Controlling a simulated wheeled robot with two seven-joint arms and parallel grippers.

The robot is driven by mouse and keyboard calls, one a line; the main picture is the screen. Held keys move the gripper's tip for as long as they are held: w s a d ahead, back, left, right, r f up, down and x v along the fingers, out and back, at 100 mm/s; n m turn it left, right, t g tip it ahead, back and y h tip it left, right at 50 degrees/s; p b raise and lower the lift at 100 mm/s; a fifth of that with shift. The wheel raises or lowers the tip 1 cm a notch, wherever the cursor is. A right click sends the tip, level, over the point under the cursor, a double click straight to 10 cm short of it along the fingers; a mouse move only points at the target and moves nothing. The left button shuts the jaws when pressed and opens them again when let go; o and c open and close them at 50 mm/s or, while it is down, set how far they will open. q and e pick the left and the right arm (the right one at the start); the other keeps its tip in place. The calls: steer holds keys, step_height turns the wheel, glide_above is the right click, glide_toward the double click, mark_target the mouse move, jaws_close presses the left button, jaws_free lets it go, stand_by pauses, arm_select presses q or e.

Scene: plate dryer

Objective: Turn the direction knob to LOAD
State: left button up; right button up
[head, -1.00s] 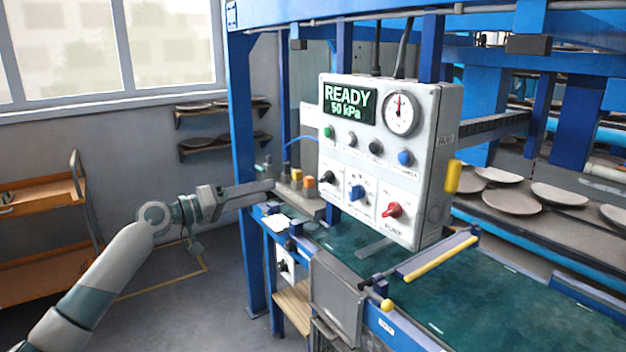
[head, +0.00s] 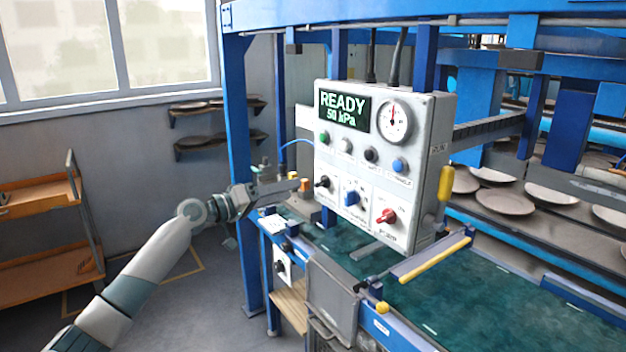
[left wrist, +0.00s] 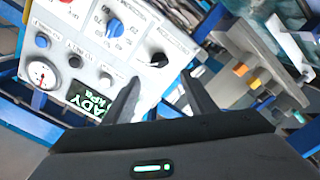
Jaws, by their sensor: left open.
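A grey control panel (head: 338,160) carries a row of three knobs low on its front: a black knob (head: 324,182), a blue knob (head: 352,198) and a red knob (head: 387,216). Their labels are too small to read, so I cannot tell which is the direction knob. My left gripper (head: 297,185) is just left of the panel, level with the black knob. In the left wrist view its open fingers (left wrist: 159,80) point at the panel, with the black knob (left wrist: 159,60) ahead between them and the blue knob (left wrist: 113,28) beyond to the left. My right gripper is out of view.
The panel's screen (head: 341,110) reads READY, 50 kPa, beside a round gauge (head: 394,121). A yellow handle (head: 446,184) is on the panel's right side. A green belt (head: 480,290) runs below. A blue post (head: 240,170) stands behind my left arm.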

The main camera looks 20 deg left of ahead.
mark_target(322, 182)
arm_select(q)
steer(key=p+x, duration=0.2)
steer(key=x, duration=0.7)
steer(key=shift+p, duration=0.3)
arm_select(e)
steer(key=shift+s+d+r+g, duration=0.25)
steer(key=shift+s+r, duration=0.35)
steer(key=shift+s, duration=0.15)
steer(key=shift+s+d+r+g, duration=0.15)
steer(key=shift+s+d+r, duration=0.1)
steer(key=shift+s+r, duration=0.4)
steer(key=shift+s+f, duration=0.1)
arm_select(q)
steer(key=c, duration=1.1)
